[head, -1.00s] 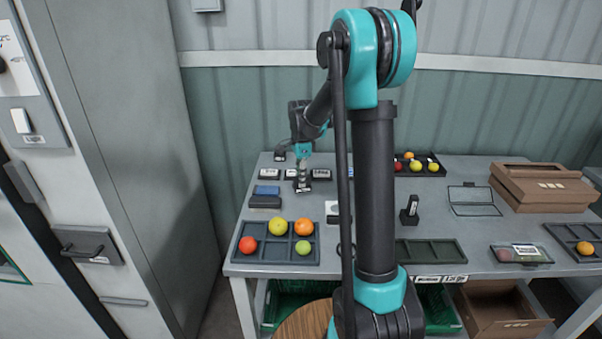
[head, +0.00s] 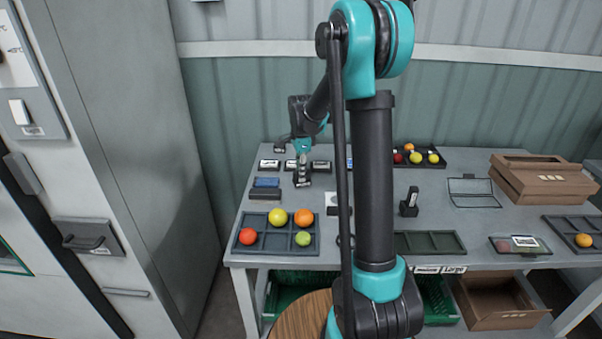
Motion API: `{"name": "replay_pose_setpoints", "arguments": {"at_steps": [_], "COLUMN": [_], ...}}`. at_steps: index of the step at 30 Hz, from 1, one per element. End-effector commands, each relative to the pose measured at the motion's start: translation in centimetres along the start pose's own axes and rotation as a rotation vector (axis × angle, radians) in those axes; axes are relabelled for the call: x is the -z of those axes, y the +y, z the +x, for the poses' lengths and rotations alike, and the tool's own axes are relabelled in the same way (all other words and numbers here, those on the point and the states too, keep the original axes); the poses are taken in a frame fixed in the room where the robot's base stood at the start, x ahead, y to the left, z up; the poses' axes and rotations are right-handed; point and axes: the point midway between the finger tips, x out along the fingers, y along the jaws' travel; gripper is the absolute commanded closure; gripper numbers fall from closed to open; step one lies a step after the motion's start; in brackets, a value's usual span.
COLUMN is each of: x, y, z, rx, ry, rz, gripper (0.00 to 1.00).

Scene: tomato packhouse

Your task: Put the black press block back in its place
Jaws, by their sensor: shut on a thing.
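My gripper (head: 302,178) points down over the back left of the table. It is shut on a small dark block (head: 302,184), which looks like the black press block. The fingers partly hide the block, and I cannot tell whether it touches the table. A row of small dark holders with white labels (head: 269,164) stands just behind the gripper. Another labelled holder (head: 321,166) is just right of it.
A blue-topped block (head: 266,182) and a dark block (head: 265,194) lie left of the gripper. A divided tray (head: 270,246) with several fruits is in front. A black upright device (head: 410,202) and a cardboard box (head: 542,184) stand to the right.

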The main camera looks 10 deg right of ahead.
Motion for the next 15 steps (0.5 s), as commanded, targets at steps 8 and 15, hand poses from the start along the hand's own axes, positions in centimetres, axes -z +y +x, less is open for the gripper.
{"name": "replay_pose_setpoints", "arguments": {"at_steps": [8,15], "x": [0.0,0.0], "y": [-0.01,-0.01], "z": [0.48,0.68], "rx": [0.0,0.0], "ry": [0.0,0.0], "rz": [0.0,0.0], "gripper": [1.0,0.68]}}
